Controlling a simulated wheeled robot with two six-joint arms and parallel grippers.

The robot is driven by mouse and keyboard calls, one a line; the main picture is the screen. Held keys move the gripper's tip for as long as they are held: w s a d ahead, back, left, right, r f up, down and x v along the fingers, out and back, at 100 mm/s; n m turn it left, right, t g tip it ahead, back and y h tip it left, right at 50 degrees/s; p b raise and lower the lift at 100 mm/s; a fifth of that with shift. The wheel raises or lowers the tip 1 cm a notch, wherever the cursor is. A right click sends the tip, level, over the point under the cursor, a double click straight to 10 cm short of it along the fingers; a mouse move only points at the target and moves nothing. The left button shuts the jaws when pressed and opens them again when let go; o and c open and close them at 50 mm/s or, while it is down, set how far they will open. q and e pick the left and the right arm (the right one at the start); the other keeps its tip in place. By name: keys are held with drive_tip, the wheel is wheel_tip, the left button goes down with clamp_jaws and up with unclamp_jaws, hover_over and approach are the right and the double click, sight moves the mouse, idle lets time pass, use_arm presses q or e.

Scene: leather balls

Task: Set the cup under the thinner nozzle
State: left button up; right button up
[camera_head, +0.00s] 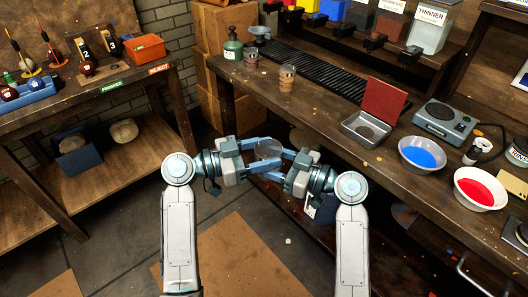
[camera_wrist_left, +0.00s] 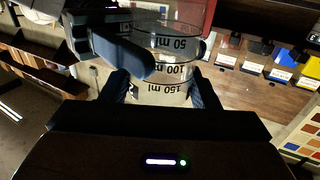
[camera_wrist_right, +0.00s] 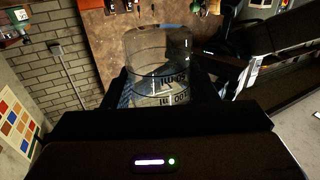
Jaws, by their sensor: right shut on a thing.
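The cup (camera_head: 268,150) is a clear measuring beaker with black ml marks, held in the air in front of the bench. It also shows in the left wrist view (camera_wrist_left: 165,72) and the right wrist view (camera_wrist_right: 160,65). My right gripper (camera_head: 285,163) is shut on the cup from the right. My left gripper (camera_head: 262,153) has its fingers spread on either side of the cup from the left; whether they touch it is hard to see. The clear container labelled THINNER (camera_head: 430,34) stands on the back shelf at the upper right, with a black nozzle (camera_head: 410,54) low at its front.
A slotted black rack (camera_head: 325,75) runs along the bench below the row of nozzles.

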use_arm(q)
drive_tip(key=shift+s, duration=0.1)
use_arm(e)
drive_tip(key=o, duration=1.1)
